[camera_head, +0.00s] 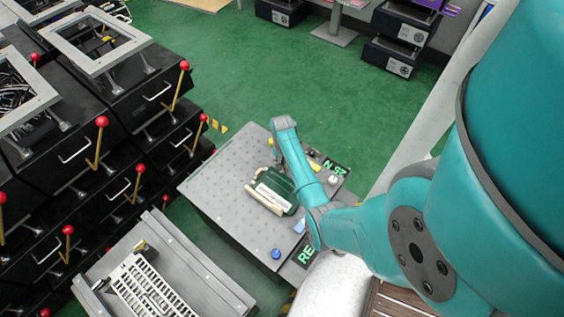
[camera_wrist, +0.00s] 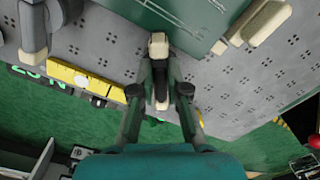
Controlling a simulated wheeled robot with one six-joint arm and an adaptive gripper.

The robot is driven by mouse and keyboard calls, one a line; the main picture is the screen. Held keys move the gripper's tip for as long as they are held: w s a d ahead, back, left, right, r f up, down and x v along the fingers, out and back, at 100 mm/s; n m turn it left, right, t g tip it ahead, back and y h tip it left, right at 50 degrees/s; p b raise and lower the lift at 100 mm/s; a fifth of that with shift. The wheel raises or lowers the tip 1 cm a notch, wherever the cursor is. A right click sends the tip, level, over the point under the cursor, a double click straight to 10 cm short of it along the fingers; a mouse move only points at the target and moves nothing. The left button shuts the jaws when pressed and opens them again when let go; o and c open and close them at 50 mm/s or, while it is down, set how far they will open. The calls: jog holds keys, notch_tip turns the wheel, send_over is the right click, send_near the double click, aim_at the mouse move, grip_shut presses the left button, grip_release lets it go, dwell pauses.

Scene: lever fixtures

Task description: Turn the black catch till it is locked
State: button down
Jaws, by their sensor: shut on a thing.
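The black catch (camera_wrist: 159,50) is in the upper middle of the wrist view, a narrow dark bar with a pale end. My gripper (camera_wrist: 160,74) is shut on it, one finger on each side. The catch stands by the edge of a grey perforated plate, next to a green case (camera_wrist: 185,14). In the head view the green case (camera_head: 279,190) with cream bars sits on the grey table (camera_head: 215,187). My arm hides the catch and most of my gripper there. I cannot tell the catch's exact angle against its fixture.
A blue knob (camera_head: 276,253) is at the table's front. Black drawer units with red-knobbed levers (camera_head: 101,122) stand left.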

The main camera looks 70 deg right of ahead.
jog(key=m, duration=0.6)
jog(key=shift+m, duration=0.4)
dwell(0.3)
jog(key=c, duration=1.2)
grip_release()
jog(key=shift+o, duration=0.2)
notch_tip(320, 180, up, 12)
jog(key=shift+f, duration=0.1)
